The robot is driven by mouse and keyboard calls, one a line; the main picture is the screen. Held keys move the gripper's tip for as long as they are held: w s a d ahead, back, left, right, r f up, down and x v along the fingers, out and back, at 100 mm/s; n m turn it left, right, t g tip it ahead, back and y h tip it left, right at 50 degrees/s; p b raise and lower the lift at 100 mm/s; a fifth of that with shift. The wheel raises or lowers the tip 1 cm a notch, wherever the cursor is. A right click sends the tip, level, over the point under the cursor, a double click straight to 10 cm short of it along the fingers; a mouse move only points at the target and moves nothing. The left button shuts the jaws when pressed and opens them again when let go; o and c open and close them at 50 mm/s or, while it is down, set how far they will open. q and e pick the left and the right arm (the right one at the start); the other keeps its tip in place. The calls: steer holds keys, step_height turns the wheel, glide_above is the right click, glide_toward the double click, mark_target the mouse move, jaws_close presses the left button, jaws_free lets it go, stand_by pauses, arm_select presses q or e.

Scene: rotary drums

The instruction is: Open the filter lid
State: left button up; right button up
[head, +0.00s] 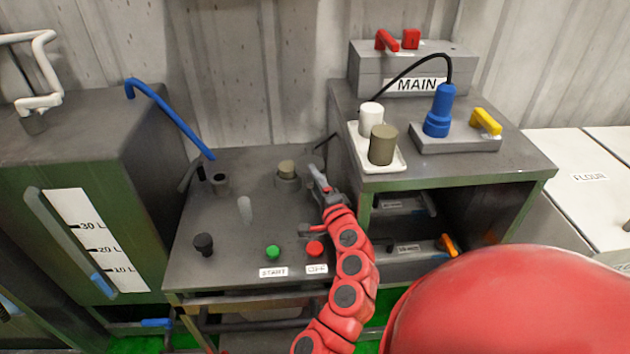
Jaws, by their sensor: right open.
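My right gripper (314,176) is open and empty at the end of my red arm. It is over the back right of the grey machine top (225,255). Just left of it, a short round fitting (287,172) with a beige-grey cap stands on that top. The cap sits on the fitting, and the gripper looks apart from it. No part is labelled as the filter lid, so I cannot tell for certain which it is. My left gripper is not in view.
The machine top has a black knob (203,244), a green button (272,252) and a red button (314,248). A blue pipe (170,118) slopes down from the green tank (95,215). The grey cabinet (470,170) at right holds a white tray with two cylinders (382,145).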

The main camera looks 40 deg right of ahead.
steer(key=s+a+r+p, duration=0.2)
steer(key=s+a+p, duration=0.2)
steer(key=s+p, duration=0.2)
steer(key=s+a+r+p, duration=0.3)
steer(key=s+a+p, duration=0.2)
steer(key=s+p, duration=0.1)
steer(key=shift+s, duration=0.7)
